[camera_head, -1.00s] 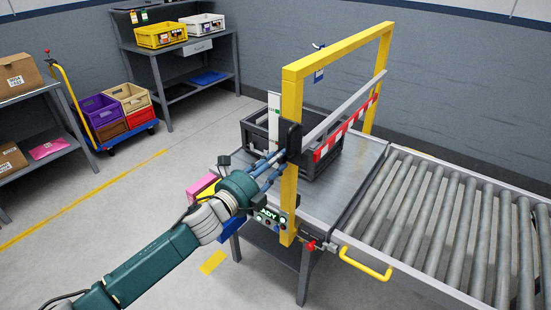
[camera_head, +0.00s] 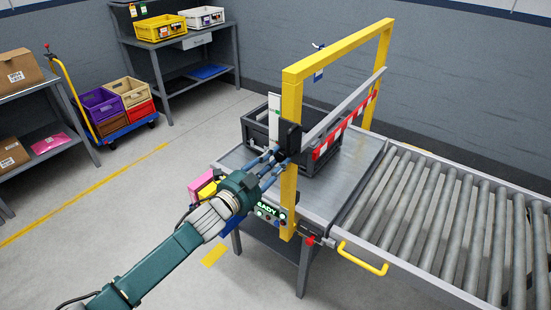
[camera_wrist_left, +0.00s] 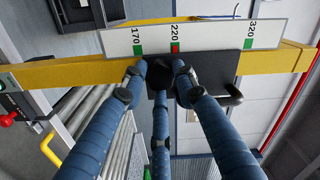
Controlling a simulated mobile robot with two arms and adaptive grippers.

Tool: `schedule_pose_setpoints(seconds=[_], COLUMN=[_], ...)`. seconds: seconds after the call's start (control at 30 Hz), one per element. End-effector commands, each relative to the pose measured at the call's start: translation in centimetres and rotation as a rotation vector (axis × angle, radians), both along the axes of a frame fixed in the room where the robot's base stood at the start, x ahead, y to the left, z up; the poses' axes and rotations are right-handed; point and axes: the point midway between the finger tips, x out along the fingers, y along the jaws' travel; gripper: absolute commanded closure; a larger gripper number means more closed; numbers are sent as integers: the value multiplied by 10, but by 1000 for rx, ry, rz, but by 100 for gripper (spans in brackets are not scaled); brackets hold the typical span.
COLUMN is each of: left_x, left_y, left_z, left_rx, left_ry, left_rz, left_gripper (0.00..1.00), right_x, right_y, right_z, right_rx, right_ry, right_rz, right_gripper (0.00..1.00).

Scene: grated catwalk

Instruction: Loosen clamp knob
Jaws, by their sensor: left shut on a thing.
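A black clamp block (camera_head: 290,138) sits on the near yellow post of the gate frame (camera_head: 289,195). In the left wrist view the block (camera_wrist_left: 222,68) lies across the yellow post under a white scale (camera_wrist_left: 205,38) marked 170, 220 and 320. A red mark shows at 220. My left gripper (camera_head: 274,160) reaches the block from the left. In the wrist view its three blue fingers (camera_wrist_left: 158,78) are closed around the dark clamp knob (camera_wrist_left: 160,76), which they mostly hide. A black bent lever (camera_wrist_left: 234,97) sticks out to the right. My right gripper is in neither view.
A grey crate (camera_head: 252,130) stands on the metal table behind the gate. A grey bar with a red-white strip (camera_head: 345,125) runs back from the post. The roller conveyor (camera_head: 450,225) with a yellow handle (camera_head: 362,262) is at right.

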Motion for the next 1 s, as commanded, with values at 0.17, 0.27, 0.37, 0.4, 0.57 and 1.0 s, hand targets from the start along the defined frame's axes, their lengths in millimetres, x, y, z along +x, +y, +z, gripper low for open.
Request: schedule_pose_setpoints(seconds=[0.17, 0.27, 0.37, 0.4, 0.57, 1.0], left_x=[-1, -1, -1, -1, -1, -1], left_y=[-1, -1, -1, -1, -1, -1], left_z=[-2, -2, -2, -2, -2, -2], left_rx=[-99, -142, -175, -187, -214, -226], left_ry=[77, 108, 131, 139, 159, 167], left_rz=[-1, -1, 0, 0, 0, -1], left_gripper=[98, 98, 98, 98, 98, 98], right_x=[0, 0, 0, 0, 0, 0], right_y=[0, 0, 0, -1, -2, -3], right_z=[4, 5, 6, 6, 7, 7], right_rx=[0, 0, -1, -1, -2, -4], right_ry=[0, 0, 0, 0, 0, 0], right_rz=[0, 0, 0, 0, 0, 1], right_gripper=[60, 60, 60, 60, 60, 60])
